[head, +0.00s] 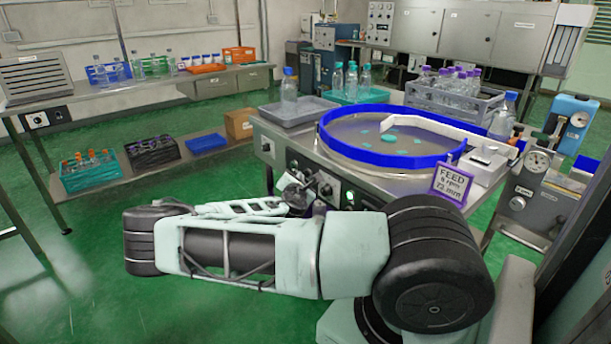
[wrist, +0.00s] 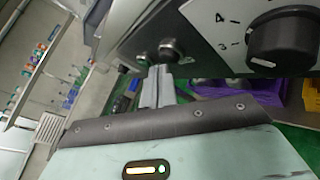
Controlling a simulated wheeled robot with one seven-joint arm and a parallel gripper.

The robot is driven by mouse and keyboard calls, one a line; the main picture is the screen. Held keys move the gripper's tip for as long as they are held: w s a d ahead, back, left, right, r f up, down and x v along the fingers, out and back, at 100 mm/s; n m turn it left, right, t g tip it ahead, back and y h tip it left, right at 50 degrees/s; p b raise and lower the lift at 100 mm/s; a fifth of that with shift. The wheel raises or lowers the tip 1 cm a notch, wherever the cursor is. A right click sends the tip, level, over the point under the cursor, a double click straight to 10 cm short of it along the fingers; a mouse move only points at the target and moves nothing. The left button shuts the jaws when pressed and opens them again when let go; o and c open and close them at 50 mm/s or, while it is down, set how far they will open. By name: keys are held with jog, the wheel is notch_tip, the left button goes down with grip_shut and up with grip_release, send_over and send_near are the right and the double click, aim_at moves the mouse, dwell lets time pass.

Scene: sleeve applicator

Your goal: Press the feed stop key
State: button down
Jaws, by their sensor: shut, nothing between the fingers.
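The feed table (head: 280,142) has a grey front panel with controls, partly hidden by my arm in the head view. In the wrist view the panel carries a large black dial (wrist: 283,40) with numbers at right. I cannot read which one is the feed stop key. My gripper (wrist: 160,70) is shut and empty, its tips close below these two keys. Contact cannot be told. In the head view my gripper (head: 296,192) is at the panel, small and partly hidden.
A blue-rimmed round turntable (head: 347,157) lies on the table top. A purple-framed FEED sign (head: 452,184) stands at its front right corner. A grey crate of bottles (head: 450,102) and a grey tray (head: 272,112) stand behind. Green floor is free at left.

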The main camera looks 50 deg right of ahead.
jog(key=shift+s+d, duration=0.1)
jog(key=shift+d, duration=0.35)
dwell(0.5)
jog(key=shift+a, duration=0.1)
jog(key=shift+w+a+b, duration=0.2)
jog(key=shift+a+b, duration=0.15)
jog(key=shift+a, duration=0.4)
jog(key=shift+w+a+b, duration=0.2)
jog(key=shift+a+b, duration=0.1)
jog(key=shift+a, duration=0.5)
jog(key=shift+w+a+b, duration=0.15)
jog(key=shift+a+b, duration=0.1)
jog(key=shift+a, duration=0.55)
jog(key=shift+w+a+b, duration=0.2)
jog(key=shift+a+b, duration=0.1)
jog(key=shift+a, duration=0.5)
